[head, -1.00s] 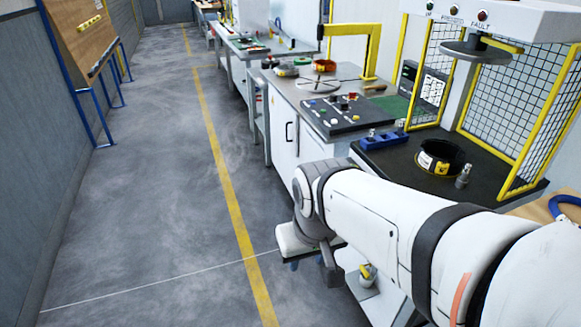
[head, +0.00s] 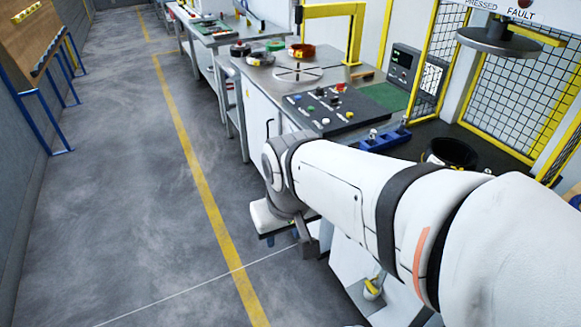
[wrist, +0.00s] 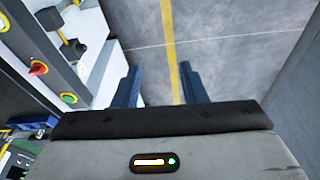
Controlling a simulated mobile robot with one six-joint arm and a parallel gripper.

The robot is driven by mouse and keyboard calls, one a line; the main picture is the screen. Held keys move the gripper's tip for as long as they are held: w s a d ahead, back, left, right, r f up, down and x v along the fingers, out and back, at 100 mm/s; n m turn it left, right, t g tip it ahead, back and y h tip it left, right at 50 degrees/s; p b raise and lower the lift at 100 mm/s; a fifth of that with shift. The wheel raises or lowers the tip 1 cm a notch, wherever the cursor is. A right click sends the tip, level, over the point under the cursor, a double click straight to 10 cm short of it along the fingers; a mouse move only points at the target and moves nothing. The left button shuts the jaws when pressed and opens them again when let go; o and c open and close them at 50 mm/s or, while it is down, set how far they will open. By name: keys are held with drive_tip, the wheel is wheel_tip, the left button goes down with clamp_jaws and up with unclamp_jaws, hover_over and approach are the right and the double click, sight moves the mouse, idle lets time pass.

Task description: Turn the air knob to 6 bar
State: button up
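My gripper (wrist: 159,70) is open and empty in the wrist view, with its two dark blue fingers apart above the bare floor. In that view, a dark rounded knob-like fitting (wrist: 73,47) with yellow beside it sticks out from the white cabinet at the left; I cannot tell whether it is the air knob. In the head view, a small yellow and grey fitting (head: 373,287) shows low on the press cabinet, partly behind my arm. No bar reading is legible. A red selector (wrist: 38,68) and a green-and-yellow button (wrist: 68,99) sit on the panel left of my gripper.
The press station with yellow mesh guards (head: 520,85) stands at the right, a black ring (head: 452,152) on its table. A workbench with a button panel (head: 335,107) stands behind it. The floor aisle (head: 120,200) at the left is clear.

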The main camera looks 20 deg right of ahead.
drive_tip(key=shift+o, duration=0.8)
drive_tip(key=shift+d+f, duration=0.1)
drive_tip(key=shift+f, duration=0.1)
drive_tip(key=shift+o, duration=0.7)
drive_tip(key=w+d+f+n+g+h+b, duration=0.3)
drive_tip(key=w+d+f+n+g+h, duration=0.1)
drive_tip(key=d+f+n, duration=0.5)
drive_tip(key=shift+d+f+n+g+h, duration=0.35)
drive_tip(key=shift+d+n+g+h, duration=0.6)
drive_tip(key=shift+n, duration=0.25)
drive_tip(key=w+d+f+n+h+b, duration=0.2)
drive_tip(key=w+d+f+n+h, duration=0.35)
drive_tip(key=f+n, duration=0.55)
drive_tip(key=w+d+f+n+h+b, duration=0.2)
drive_tip(key=w+d+f+n+h, duration=0.45)
drive_tip(key=n, duration=0.65)
wheel_tip(320, 180, down, 15)
drive_tip(key=w+n+t+b, duration=0.1)
drive_tip(key=w+n+t, duration=0.1)
drive_tip(key=n+t, duration=0.75)
drive_tip(key=w+d+n+g, duration=0.1)
drive_tip(key=d+n+g, duration=0.1)
drive_tip(key=d, duration=0.6)
drive_tip(key=shift+w+d+r+g, duration=0.15)
drive_tip(key=shift+g, duration=0.25)
drive_tip(key=shift+c, duration=0.2)
